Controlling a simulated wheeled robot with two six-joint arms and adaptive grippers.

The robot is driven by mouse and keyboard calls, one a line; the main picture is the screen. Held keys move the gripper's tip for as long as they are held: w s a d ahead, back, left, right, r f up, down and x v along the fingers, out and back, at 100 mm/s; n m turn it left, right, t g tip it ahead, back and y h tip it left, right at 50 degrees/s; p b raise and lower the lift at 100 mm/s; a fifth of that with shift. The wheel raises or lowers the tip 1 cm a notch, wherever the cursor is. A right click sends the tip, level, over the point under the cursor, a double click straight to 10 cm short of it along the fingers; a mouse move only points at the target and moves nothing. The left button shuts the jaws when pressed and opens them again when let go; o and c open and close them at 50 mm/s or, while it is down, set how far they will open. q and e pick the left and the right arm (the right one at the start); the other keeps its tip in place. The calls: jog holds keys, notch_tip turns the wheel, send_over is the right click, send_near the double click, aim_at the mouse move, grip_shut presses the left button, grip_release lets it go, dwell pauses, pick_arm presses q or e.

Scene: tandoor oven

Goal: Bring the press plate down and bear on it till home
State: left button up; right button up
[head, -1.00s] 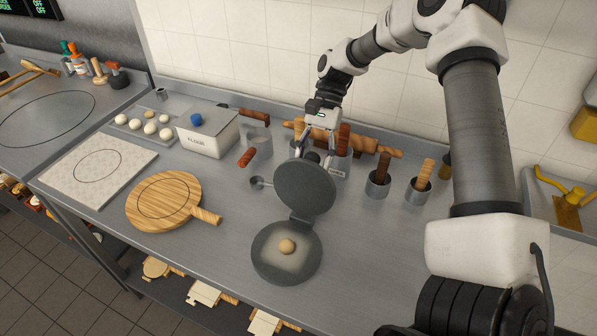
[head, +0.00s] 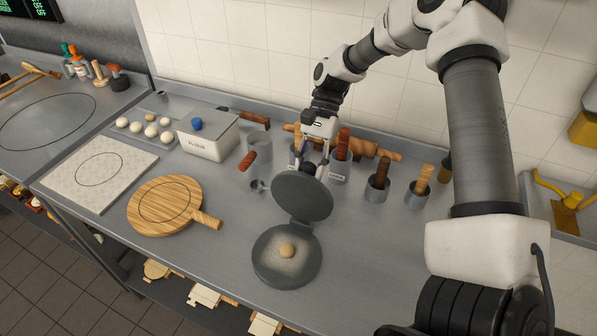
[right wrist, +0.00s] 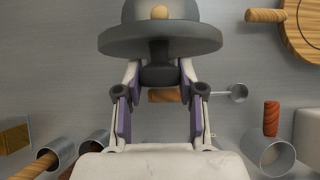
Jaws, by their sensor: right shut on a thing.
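The round grey press plate (head: 302,198) stands raised and tilted on its hinge at the back of the round press base (head: 270,270). A dough ball (head: 287,250) sits on the pale patch of the base. My right gripper (head: 313,168) is behind the plate's upper edge, shut on its dark handle. In the right wrist view, the two fingers (right wrist: 160,74) close on the handle from both sides, and the plate (right wrist: 160,42) spreads beyond them. The dough ball (right wrist: 160,12) shows past it. My left gripper is not in view.
A wooden board (head: 165,203) and a marble slab (head: 97,172) lie to the left. A flour box (head: 207,138) and tray of dough balls (head: 150,127) stand behind. Steel cups with wooden-handled tools (head: 378,188) line the back. The counter right of the press is clear.

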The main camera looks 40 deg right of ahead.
aim_at(303, 172)
jog(key=shift+a+r, duration=0.1)
jog(key=shift+s+a+r+p, duration=0.2)
jog(key=shift+s+a+p, duration=0.2)
jog(key=shift+a+p, duration=0.2)
jog(key=shift+s+a+f, duration=0.1)
jog(key=shift+s+a, duration=0.05)
jog(key=shift+a, duration=0.25)
jog(key=shift+s+a+p, duration=0.2)
jog(key=shift+s+a, duration=0.1)
jog(key=shift+a, duration=0.2)
jog(key=shift+s+a+p, duration=0.2)
jog(key=shift+s+a, duration=0.05)
jog(key=shift+a, duration=0.3)
